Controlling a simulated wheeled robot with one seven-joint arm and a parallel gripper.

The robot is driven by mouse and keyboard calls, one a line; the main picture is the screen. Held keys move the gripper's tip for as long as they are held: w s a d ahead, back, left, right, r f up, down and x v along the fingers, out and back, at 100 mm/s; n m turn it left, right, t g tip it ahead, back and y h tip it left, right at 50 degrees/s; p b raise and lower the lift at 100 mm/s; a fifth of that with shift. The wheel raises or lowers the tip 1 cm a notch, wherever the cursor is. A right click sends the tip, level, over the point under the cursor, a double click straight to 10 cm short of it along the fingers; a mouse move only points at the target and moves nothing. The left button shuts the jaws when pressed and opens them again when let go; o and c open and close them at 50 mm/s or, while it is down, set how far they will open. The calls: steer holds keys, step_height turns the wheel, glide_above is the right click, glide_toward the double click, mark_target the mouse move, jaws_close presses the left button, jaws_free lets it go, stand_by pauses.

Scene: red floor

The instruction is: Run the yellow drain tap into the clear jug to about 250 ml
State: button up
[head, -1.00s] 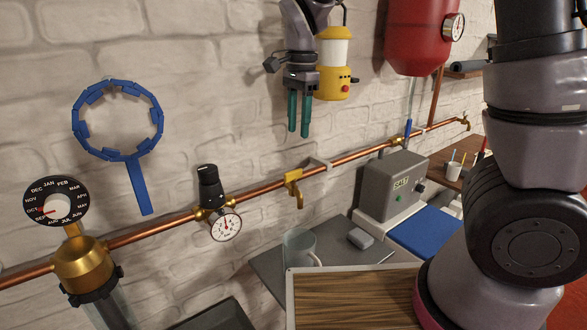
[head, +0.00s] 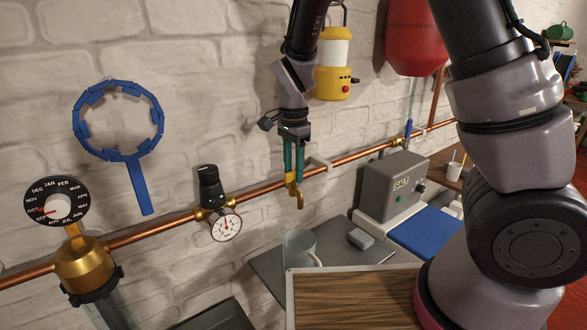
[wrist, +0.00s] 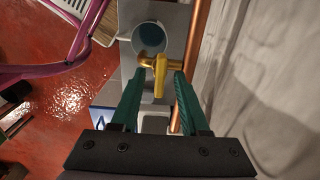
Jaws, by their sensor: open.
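The yellow drain tap (head: 297,197) sticks out from the copper pipe on the wall. The clear jug (head: 299,243) stands on a grey surface below the tap, with its handle to the right. My gripper (head: 293,178) is open, with its two green fingers pointing down at the top of the tap. In the wrist view the tap (wrist: 160,73) shows between the fingertips (wrist: 158,76), with a gap on each side of its handle. The jug (wrist: 149,38) shows beyond the tap there. I cannot make out any water in the jug.
The copper pipe (head: 258,190) runs along the brick wall behind the tap. A black valve with a dial gauge (head: 227,227) sits to the left. A grey SALT box (head: 391,185) is to the right, and a wooden-topped board (head: 352,300) lies in front.

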jaws_close()
steer(key=shift+n, duration=0.3)
steer(key=n, duration=0.8)
steer(key=shift+n, duration=0.4)
stand_by(0.4)
jaws_free()
